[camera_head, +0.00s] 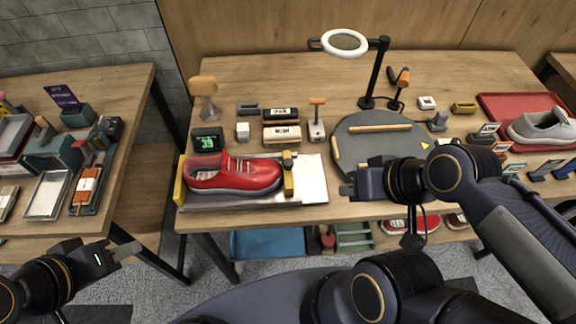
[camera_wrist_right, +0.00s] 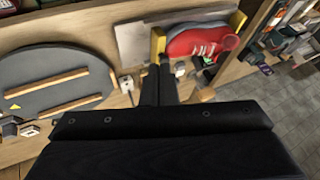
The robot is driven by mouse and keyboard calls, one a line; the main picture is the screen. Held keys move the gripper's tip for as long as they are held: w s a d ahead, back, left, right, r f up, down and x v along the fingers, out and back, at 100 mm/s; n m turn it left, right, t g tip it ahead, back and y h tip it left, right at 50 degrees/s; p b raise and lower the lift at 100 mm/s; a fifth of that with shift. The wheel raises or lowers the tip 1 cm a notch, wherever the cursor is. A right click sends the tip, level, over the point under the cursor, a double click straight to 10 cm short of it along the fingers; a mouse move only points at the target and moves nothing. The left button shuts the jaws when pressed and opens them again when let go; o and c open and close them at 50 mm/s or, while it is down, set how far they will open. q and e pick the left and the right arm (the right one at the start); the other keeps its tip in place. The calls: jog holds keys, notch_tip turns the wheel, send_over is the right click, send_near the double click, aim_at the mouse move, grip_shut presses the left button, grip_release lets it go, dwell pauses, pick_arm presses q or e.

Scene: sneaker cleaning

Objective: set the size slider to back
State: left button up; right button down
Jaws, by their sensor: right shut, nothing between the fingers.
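The size slider (camera_head: 289,172) is a yellow upright piece with a dark top on the right part of a pale measuring plate (camera_head: 313,182). It stands close to one end of a red sneaker (camera_head: 232,175), and a yellow end stop (camera_head: 179,182) stands at the other end. In the right wrist view the slider (camera_wrist_right: 158,42) shows just beyond my fingertips. My right gripper (camera_head: 346,190) is shut and empty, to the right of the plate and apart from the slider. My left gripper (camera_head: 128,251) is low at the left, away from the plate; its jaw opening is unclear.
A small display (camera_head: 207,140) with green digits stands behind the sneaker. A round dark turntable (camera_head: 350,148) with wooden bars lies right of the plate. Small boxes (camera_head: 281,134) and a lamp (camera_head: 345,42) stand behind. A red tray (camera_head: 500,104) holds a grey sneaker (camera_head: 541,128).

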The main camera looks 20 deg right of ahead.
jog(key=c, duration=1.8)
grip_release()
jog(key=shift+w, duration=0.15)
jog(key=shift+c, duration=0.2)
jog(key=o, duration=0.7)
jog(key=w+n+g+b, duration=0.1)
jog(key=w+b, duration=0.1)
jog(key=w+f+n+g+h+b, duration=0.1)
jog(key=w+b, duration=0.1)
jog(key=w, duration=0.1)
jog(key=w+f+n+g+b, duration=0.1)
jog(key=w+n+b, duration=0.1)
jog(key=w, duration=0.1)
jog(key=shift+a, duration=0.1)
jog(key=n+g+h+b, duration=0.2)
jog(key=n+h+b, duration=0.1)
jog(key=n+b, duration=0.1)
send_over(288, 162)
notch_tip(288, 162, down, 4)
jog(key=shift+s+f, duration=0.1)
jog(key=shift+s, duration=0.05)
jog(key=shift+f+g, duration=0.2)
jog(key=shift+g, duration=0.1)
jog(key=shift+f, duration=0.35)
notch_tip(288, 162, down, 7)
jog(key=shift+r+b, duration=0.1)
jog(key=shift+b, duration=0.3)
jog(key=shift+c, duration=0.2)
grip_shut()
